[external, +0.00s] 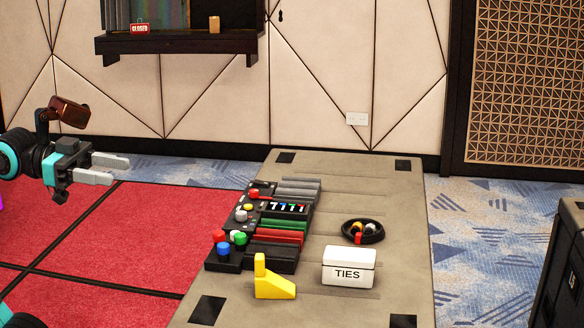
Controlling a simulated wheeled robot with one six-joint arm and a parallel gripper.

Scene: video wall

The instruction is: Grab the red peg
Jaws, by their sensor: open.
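My gripper (106,169) is at the left, above the red floor, with its two pale fingers apart and nothing between them. It is well to the left of the table and higher than the things on it. A red round-topped piece (219,235) stands in a black block (226,262) at the table's left edge, beside blue, green and white ones. Another small red upright piece (358,238) is at the front of a round black dish (377,235). I cannot tell which of these is the red peg.
The grey table (385,185) also holds a black panel with a 7777 display (286,208), red and green strips, a yellow wedge (272,285) and a white TIES box (348,267). A dark wall shelf (180,42) is behind. The table's far end is clear.

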